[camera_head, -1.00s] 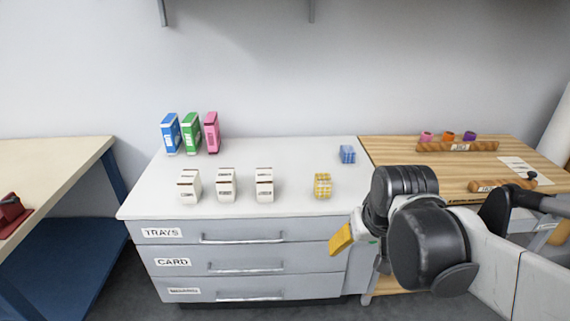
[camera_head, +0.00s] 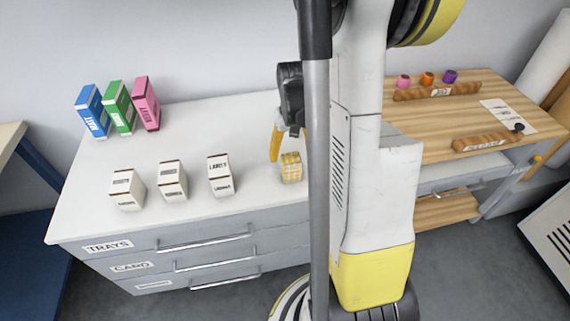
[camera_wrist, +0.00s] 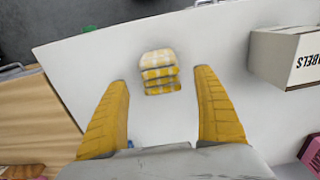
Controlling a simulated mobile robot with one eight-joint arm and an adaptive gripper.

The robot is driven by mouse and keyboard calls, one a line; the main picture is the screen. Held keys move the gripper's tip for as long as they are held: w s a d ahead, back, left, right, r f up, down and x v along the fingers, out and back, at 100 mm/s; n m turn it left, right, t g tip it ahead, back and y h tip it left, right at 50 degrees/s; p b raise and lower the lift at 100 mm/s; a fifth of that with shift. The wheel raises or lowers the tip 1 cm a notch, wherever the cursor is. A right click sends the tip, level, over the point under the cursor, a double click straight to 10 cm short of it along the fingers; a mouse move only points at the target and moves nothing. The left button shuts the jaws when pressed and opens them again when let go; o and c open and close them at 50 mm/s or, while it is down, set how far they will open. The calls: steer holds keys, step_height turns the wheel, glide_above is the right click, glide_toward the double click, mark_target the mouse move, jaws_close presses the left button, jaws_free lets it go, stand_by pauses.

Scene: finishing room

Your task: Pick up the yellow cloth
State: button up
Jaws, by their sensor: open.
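The yellow cloth (camera_head: 291,167) is a folded yellow-and-white checked stack on the white top of the drawer cabinet, near its front edge. In the wrist view the cloth (camera_wrist: 160,72) lies just beyond and between the fingertips, not touched. My gripper (camera_wrist: 160,77) has its yellow fingers spread wide with nothing between them. In the head view my gripper (camera_head: 277,142) is beside the cloth, just behind and left of it, partly hidden by my arm. The blue cloth is not seen in the head view, where my arm covers that area.
Several white label boxes stand left of the cloth; the nearest (camera_head: 221,175) shows in the wrist view too (camera_wrist: 285,57). Blue, green and pink boxes (camera_head: 118,107) stand at the back left. A wooden bench (camera_head: 430,130) adjoins on the right. Free white top (camera_head: 215,125) lies behind the label boxes.

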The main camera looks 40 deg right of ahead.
step_height(320, 180, down, 7)
steer(key=b, duration=0.3)
steer(key=shift+a+r, duration=0.1)
steer(key=c, duration=1.4)
steer(key=r+p, duration=0.2)
steer(key=r, duration=0.1)
steer(key=s+r, duration=0.1)
steer(key=r, duration=0.1)
steer(key=shift+s+d+r+p, duration=0.1)
steer(key=shift+d+p, duration=0.2)
steer(key=shift+p, duration=0.1)
steer(key=s+d+r+p, duration=0.3)
steer(key=s+d+r, duration=0.2)
steer(key=s, duration=0.4)
steer(key=shift+s+r, duration=0.15)
steer(key=shift+r, duration=0.25)
